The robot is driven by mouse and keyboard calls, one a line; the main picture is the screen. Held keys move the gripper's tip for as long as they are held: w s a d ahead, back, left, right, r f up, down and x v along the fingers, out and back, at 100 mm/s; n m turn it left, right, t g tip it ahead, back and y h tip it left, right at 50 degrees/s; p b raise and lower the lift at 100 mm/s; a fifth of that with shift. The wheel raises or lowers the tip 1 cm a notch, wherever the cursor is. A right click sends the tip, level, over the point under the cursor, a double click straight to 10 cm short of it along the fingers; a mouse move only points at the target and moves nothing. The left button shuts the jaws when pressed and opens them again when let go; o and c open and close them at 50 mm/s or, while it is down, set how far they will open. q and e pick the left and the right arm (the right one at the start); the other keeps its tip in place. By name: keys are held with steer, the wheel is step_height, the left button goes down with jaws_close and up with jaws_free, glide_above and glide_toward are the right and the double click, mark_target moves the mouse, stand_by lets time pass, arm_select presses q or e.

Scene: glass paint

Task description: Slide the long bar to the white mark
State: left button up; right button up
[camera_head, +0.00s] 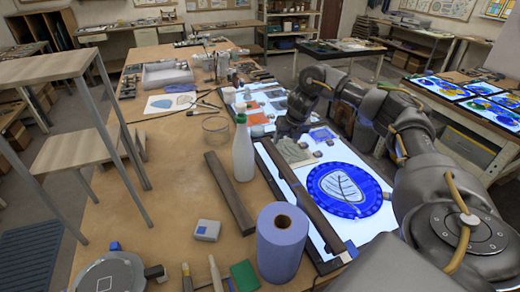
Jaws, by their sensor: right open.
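A long dark bar (300,194) lies lengthwise along the left part of the lit white panel. A second, shorter brown bar (228,190) lies on the brown table to its left. I cannot tell a separate white mark from the bright white panel. My right gripper (287,133) is open, pointing down over the far part of the panel, beyond the far end of the long dark bar. It appears apart from both bars; its fingertips are small and partly hidden. My left gripper is not in view.
A round blue glass piece with a leaf (346,188) lies on the panel, right of the bar.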

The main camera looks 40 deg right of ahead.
mark_target(273, 150)
steer(key=w+f+p, duration=0.1)
steer(key=f, duration=0.1)
steer(key=w+f+n, duration=0.1)
steer(key=w+f, duration=0.1)
steer(key=w+a+f+n+p, duration=0.1)
steer(key=w+f, duration=0.1)
steer(key=shift+w+f+p, duration=0.15)
steer(key=shift+f+p, duration=0.15)
steer(key=shift+f, duration=0.05)
steer(key=shift+w+f+h, duration=0.2)
steer(key=shift+f+h, duration=0.1)
steer(key=shift+f, duration=0.1)
